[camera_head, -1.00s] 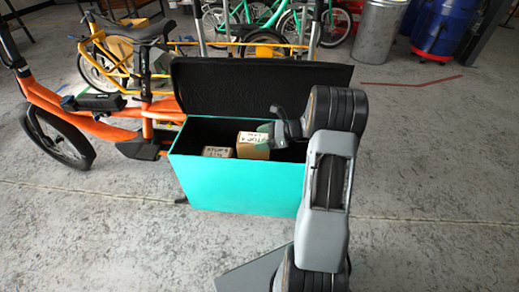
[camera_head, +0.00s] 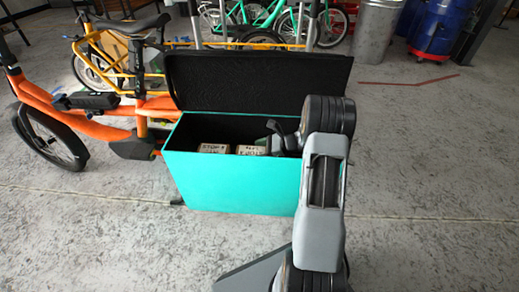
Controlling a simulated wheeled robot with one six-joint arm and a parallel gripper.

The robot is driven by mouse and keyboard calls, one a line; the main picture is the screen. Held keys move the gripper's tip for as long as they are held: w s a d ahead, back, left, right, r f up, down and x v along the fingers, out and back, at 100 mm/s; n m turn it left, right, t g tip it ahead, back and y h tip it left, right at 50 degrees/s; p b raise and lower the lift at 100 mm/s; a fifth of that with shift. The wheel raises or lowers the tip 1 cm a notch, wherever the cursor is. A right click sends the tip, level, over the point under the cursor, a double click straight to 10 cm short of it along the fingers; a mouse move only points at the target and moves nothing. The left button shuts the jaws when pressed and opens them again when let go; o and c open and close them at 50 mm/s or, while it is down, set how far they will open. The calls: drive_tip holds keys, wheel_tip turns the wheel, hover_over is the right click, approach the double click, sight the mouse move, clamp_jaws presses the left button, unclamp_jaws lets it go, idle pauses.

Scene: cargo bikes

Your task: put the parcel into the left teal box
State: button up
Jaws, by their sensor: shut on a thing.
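The cardboard parcel (camera_head: 251,150), with a dark-lettered label, is low inside the box. My gripper (camera_head: 270,143) reaches in from the right and is shut on this parcel. The parcel's lower part is behind the box's front wall, so I cannot tell whether it touches the floor. The fingertips are partly hidden.
A second labelled parcel (camera_head: 213,148) is in the box, left of the held one. The open lid (camera_head: 255,82) rises behind my gripper. The orange bike (camera_head: 62,115) is at left, and a yellow bike (camera_head: 100,50) is behind. Grey floor (camera_head: 430,170) at right is clear.

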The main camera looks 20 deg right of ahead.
drive_tip(key=shift+r, duration=0.1)
drive_tip(key=o, duration=1.4)
drive_tip(key=shift+f, duration=0.2)
drive_tip(key=o, duration=0.5)
drive_tip(key=shift+c, duration=0.2)
drive_tip(key=shift+r, duration=0.1)
drive_tip(key=shift+s+d+r, duration=0.1)
drive_tip(key=shift+d+r, duration=0.1)
drive_tip(key=p+v, duration=0.2)
drive_tip(key=v, duration=0.5)
drive_tip(key=shift+p, duration=0.4)
drive_tip(key=shift+s, duration=0.1)
